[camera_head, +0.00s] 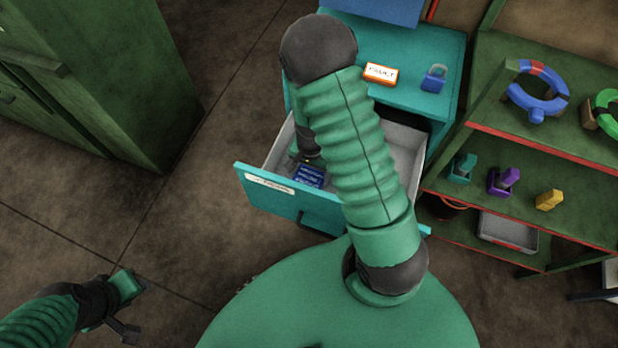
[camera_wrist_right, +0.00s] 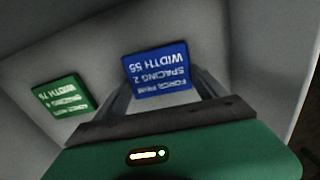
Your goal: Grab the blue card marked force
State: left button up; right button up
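The blue card (camera_head: 312,175) lies in the open teal drawer (camera_head: 264,196). In the right wrist view the blue card (camera_wrist_right: 157,72) shows white print upside down, with "WIDTH 55", "SPACING 2" and a line that seems to start with "FORCE". A green card (camera_wrist_right: 64,96) lies to its left, marked "WIDTH 75". My right gripper (camera_wrist_right: 162,84) is open, with one finger on each side of the blue card's near end. I cannot tell whether the fingers touch it.
An orange labelled box (camera_head: 381,73) and a blue padlock (camera_head: 434,78) sit on the teal cabinet top. A green shelf (camera_head: 520,160) with coloured parts stands at the right. A green cabinet (camera_head: 110,80) stands at the left.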

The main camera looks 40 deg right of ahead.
jog(key=c, duration=0.6)
